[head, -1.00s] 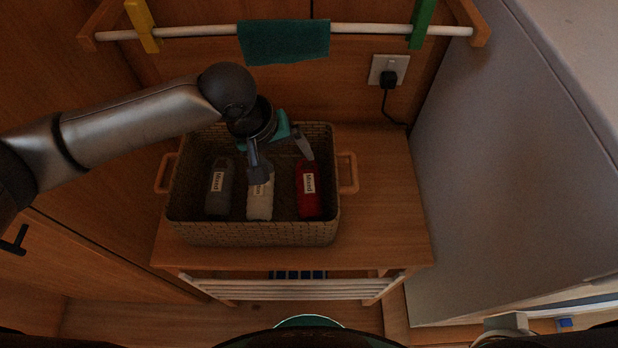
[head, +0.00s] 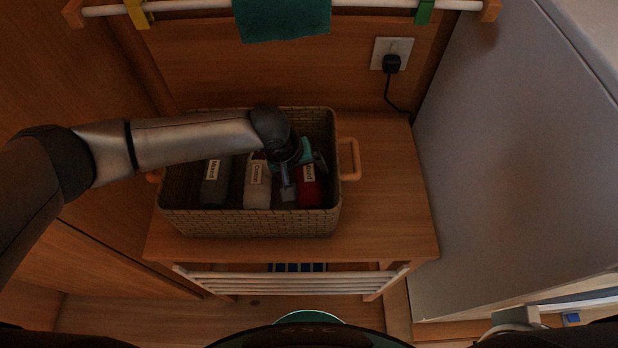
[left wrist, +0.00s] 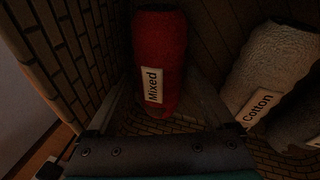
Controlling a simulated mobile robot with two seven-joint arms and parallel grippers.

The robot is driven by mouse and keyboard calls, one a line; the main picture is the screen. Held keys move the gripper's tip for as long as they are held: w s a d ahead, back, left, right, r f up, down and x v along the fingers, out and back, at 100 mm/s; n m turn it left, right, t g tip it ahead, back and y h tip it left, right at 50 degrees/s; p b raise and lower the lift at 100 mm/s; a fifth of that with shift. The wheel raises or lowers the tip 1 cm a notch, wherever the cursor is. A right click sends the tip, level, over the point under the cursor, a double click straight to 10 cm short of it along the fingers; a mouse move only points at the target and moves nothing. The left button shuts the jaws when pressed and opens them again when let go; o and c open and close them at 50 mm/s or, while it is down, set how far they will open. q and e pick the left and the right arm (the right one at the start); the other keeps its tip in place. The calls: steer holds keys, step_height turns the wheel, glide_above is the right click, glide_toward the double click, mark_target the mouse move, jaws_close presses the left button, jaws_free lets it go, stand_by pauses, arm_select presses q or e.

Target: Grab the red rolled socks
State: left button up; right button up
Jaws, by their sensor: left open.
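The red rolled socks (head: 311,186) lie in the right part of a woven basket (head: 250,223), with a white label reading "Mixed". In the left wrist view the red roll (left wrist: 160,55) lies between the two fingers of my left gripper (left wrist: 155,105). The gripper is open, with a finger on each side of the roll; whether they touch it I cannot tell. In the head view my left gripper (head: 304,190) is inside the basket at the red roll and partly covers it. My right gripper is not in view.
A white roll (head: 258,185) labelled "Cotton" and a dark grey roll (head: 215,183) lie to the left in the basket. The basket stands on a wooden bench (head: 390,225). A wall socket with a plug (head: 391,62) is behind, and a grey panel (head: 510,170) stands at right.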

arm_select(q)
steer(key=shift+w+d+f, duration=0.15)
steer(key=shift+f, duration=0.35)
steer(key=c, duration=1.2)
steer(key=shift+r, duration=0.15)
